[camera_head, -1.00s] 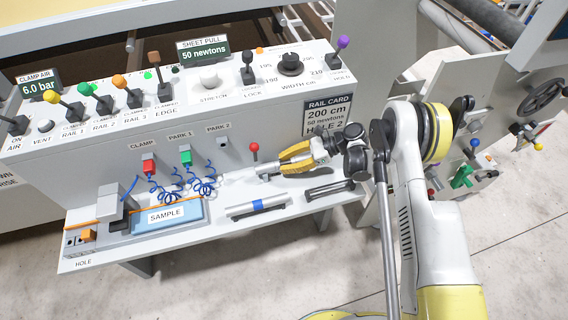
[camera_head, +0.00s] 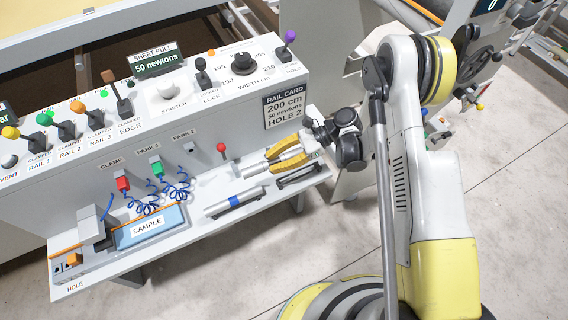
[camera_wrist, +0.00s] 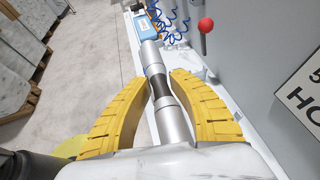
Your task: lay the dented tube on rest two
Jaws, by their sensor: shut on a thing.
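My gripper (camera_wrist: 160,88) has its yellow fingers on both sides of a silver tube (camera_wrist: 173,124) with a dark band at its middle. The tube runs lengthwise between the fingers; I cannot make out a dent. In the head view my gripper (camera_head: 272,160) is above the right part of the grey shelf, with a silver length out to its left. A dark, low rest (camera_head: 300,176) on the shelf lies just below and right of the fingers and looks empty. Another silver tube with a blue band (camera_head: 234,200) lies further left on the shelf. Rest numbers are not readable.
A red-knobbed lever (camera_head: 222,148) stands up from the panel behind the shelf, close to my gripper. The blue SAMPLE tray (camera_head: 150,228) and coiled blue hoses (camera_head: 176,187) are to the left. The rail card (camera_head: 285,107) is on the panel above.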

